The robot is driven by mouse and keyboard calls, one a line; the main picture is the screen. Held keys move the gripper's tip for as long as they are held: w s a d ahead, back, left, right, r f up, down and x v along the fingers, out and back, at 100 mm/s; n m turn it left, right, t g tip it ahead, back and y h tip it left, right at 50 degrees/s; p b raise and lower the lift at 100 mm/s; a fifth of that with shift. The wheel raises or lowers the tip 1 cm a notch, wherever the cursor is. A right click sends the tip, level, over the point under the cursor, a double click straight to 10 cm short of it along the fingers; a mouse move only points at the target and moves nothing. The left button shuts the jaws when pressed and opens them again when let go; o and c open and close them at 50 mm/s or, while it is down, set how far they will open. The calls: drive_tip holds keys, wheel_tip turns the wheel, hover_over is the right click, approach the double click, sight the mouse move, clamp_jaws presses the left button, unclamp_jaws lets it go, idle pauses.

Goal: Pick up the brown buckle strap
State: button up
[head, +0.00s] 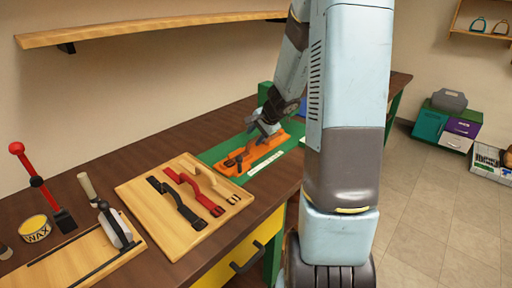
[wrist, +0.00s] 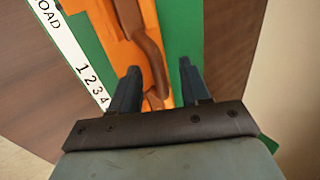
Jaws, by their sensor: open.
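The brown buckle strap (wrist: 150,45) lies on an orange board (wrist: 105,20) in the wrist view, curving down between my two fingers. My gripper (wrist: 158,72) is open, with one finger on each side of the strap's lower part. I cannot tell whether either finger touches it. In the head view my gripper (head: 266,128) is low over the orange board (head: 283,142), and it partly hides what lies there.
The orange board lies on a green mat (head: 213,154) beside a white numbered strip (head: 265,163). Tools and a wax tin (head: 35,228) stand left; a shelf (head: 150,31) runs above.

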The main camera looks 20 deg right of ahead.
sight(254, 139)
drive_tip(key=shift+x, duration=2.05)
drive_tip(key=shift+d, duration=0.15)
clamp_jaws()
